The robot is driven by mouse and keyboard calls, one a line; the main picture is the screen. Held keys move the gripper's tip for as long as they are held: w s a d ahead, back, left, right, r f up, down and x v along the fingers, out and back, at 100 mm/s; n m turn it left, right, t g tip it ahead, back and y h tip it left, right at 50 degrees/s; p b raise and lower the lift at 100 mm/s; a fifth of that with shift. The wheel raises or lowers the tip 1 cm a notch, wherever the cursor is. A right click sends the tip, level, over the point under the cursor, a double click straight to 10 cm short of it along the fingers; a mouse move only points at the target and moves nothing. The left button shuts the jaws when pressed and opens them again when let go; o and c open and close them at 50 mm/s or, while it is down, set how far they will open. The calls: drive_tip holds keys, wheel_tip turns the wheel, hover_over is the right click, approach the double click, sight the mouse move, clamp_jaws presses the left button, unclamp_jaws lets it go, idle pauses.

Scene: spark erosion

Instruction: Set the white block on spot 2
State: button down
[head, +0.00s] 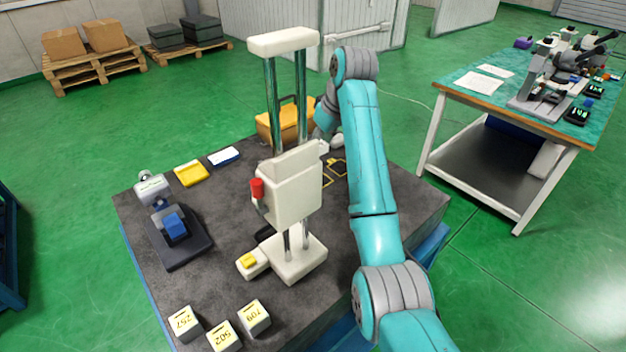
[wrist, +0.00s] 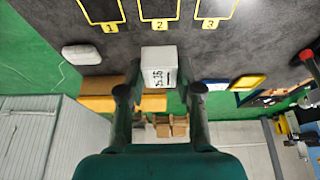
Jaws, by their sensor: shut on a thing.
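My gripper (wrist: 158,88) is shut on the white block (wrist: 158,62), which has dark markings on its face. In the wrist view the block lies just below the label of spot 2 (wrist: 160,23), outside the yellow outline and in line with it. I cannot tell whether it touches the table. Spot 1 (wrist: 110,28) and spot 3 (wrist: 210,23) lie on either side, and all the outlines visible there are empty. In the head view the white press column hides most of my gripper and some of the spots; a yellow outline (head: 337,166) shows beside my arm.
The white press (head: 292,190) stands on the dark table. An orange case (head: 285,120), a yellow tray (head: 191,174), a blue-and-white tray (head: 224,156) and a blue clamp device (head: 175,228) surround it. Several numbered blocks (head: 222,336) sit at the front. A rounded white thing (wrist: 82,54) lies near spot 1.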

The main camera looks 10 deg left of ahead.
wheel_tip(320, 180, down, 10)
drive_tip(key=shift+r, duration=0.25)
drive_tip(key=shift+f, duration=0.15)
drive_tip(key=c, duration=0.8)
unclamp_jaws()
drive_tip(key=shift+o, duration=0.2)
